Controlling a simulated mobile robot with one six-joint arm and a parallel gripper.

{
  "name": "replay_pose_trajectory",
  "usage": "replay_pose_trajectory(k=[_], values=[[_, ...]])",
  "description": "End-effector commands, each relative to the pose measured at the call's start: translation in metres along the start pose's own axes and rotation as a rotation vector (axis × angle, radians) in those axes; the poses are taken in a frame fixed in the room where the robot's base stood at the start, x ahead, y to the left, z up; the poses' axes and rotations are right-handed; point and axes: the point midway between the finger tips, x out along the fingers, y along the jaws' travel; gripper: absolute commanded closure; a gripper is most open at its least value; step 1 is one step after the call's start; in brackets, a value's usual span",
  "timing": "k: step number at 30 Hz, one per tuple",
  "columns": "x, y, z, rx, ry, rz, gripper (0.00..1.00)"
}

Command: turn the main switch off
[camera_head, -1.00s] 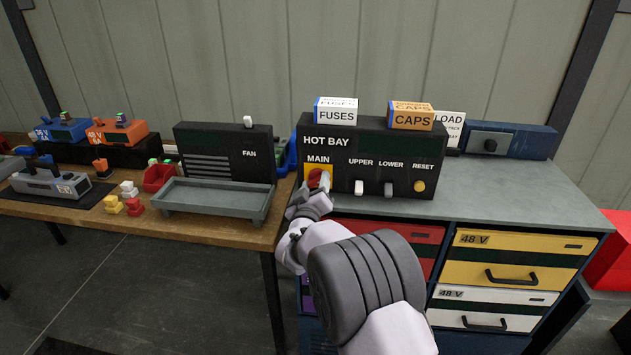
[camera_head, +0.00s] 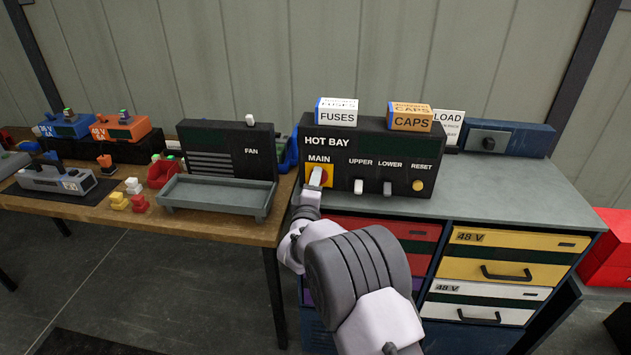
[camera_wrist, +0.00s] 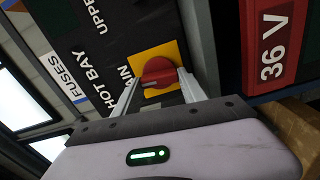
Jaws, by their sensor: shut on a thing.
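The main switch is a red round knob (camera_wrist: 157,72) on a yellow square plate (camera_wrist: 176,52) under the label MAIN on the black HOT BAY panel (camera_head: 340,146). A pale mark runs across the knob in the wrist view. My gripper (camera_wrist: 159,80) has one finger on each side of the knob and is shut on it. In the head view my gripper (camera_head: 315,177) is in front of the yellow plate and hides much of the red knob.
To the right on the panel are the UPPER switch (camera_head: 358,187), LOWER switch (camera_head: 387,188) and yellow RESET button (camera_head: 418,185). A grey tray (camera_head: 217,194) is at left. The grey worktop at right is mostly clear.

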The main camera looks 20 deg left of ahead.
Motion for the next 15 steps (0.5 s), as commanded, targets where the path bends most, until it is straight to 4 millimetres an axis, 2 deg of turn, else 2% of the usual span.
replay_pose_trajectory(k=[15], values=[[0.0, -0.0009, 0.0002, -0.12, 0.0, 0.0, 0.91]])
